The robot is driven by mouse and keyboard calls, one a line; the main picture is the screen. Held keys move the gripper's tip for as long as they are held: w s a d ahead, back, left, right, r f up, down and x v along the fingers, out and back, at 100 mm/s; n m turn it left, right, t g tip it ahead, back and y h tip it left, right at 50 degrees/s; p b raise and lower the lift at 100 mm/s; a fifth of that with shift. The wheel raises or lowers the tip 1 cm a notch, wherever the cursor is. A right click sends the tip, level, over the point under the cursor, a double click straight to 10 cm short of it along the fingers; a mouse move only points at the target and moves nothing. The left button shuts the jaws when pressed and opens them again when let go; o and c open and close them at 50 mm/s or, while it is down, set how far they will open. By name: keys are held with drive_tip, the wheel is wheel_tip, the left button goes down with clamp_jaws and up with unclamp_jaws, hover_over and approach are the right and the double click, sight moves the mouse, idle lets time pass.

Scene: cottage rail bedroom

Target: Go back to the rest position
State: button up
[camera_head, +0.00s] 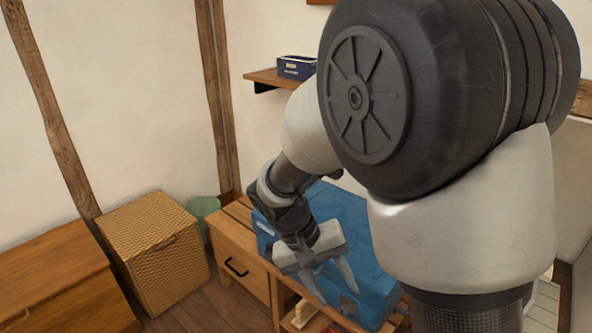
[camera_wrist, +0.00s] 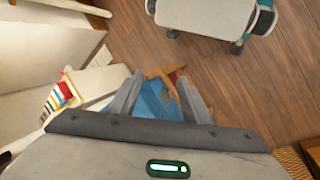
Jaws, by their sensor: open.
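My gripper (camera_head: 341,295) is open, with its two fingers apart and pointing down. It hangs over the front part of a blue bin (camera_head: 352,222) on a wooden cabinet (camera_head: 237,247). Nothing shows held between the fingers. In the wrist view, my gripper (camera_wrist: 160,80) has its fingers spread, with part of the blue bin (camera_wrist: 155,103) between and beyond them. I cannot tell whether the fingers touch the bin. My arm hides the right part of the bin and cabinet in the head view.
A wicker basket (camera_head: 155,245) and a wooden chest (camera_head: 60,295) stand left of the cabinet, with a green bin (camera_head: 203,207) behind. A wall shelf (camera_head: 272,79) carries a dark blue box (camera_head: 296,67). Bare wood floor (camera_wrist: 255,75) shows in the wrist view.

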drive_tip(key=s+d+r+t+y, duration=0.3)
drive_tip(key=s+r, duration=0.2)
drive_tip(key=r, duration=0.3)
drive_tip(key=s+d+r+t+y, duration=0.25)
drive_tip(key=s+r, duration=0.35)
drive_tip(key=r, duration=0.3)
wheel_tip(320, 180, up, 18)
drive_tip(key=p, duration=1.8)
drive_tip(key=shift+w+d+m+t, duration=0.2)
drive_tip(key=shift+d+m+t, duration=0.1)
drive_tip(key=shift+d+t, duration=0.1)
drive_tip(key=shift+f, duration=0.1)
